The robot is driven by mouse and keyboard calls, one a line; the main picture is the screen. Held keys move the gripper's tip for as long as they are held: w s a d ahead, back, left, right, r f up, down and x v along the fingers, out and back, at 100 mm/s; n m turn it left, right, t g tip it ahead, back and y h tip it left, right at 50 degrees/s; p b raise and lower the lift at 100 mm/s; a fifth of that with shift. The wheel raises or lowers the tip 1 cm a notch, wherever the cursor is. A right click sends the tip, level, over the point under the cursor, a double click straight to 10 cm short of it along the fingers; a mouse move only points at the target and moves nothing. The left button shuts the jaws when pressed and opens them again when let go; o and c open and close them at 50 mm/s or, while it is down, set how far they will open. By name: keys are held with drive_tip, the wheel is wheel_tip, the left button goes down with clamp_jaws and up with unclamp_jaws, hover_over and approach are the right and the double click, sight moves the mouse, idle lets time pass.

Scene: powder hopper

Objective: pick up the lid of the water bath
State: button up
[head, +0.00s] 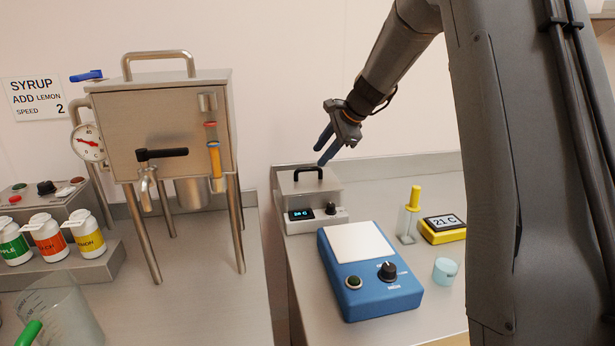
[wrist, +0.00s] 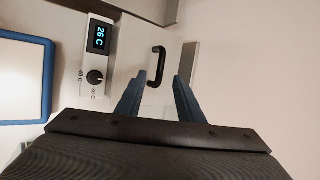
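The water bath (head: 318,217) is a metal box with a small display and a knob on its front, standing at the back left of the right-hand counter. Its flat grey lid (head: 322,183) carries a black arched handle (head: 308,172). My gripper (head: 325,148) is above the lid, with its fingers apart and nothing between them. In the wrist view the handle (wrist: 156,66) lies ahead of the open fingertips (wrist: 160,82), roughly between them and apart from them.
A blue device with a white plate (head: 368,272) stands in front of the bath. A steel hopper (head: 165,125) stands on the left counter. The wall is close behind the bath.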

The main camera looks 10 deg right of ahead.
sight(309, 168)
drive_tip(key=shift+p+x, duration=1.5)
drive_tip(key=shift+x, duration=2.35)
drive_tip(key=shift+d, duration=0.1)
clamp_jaws()
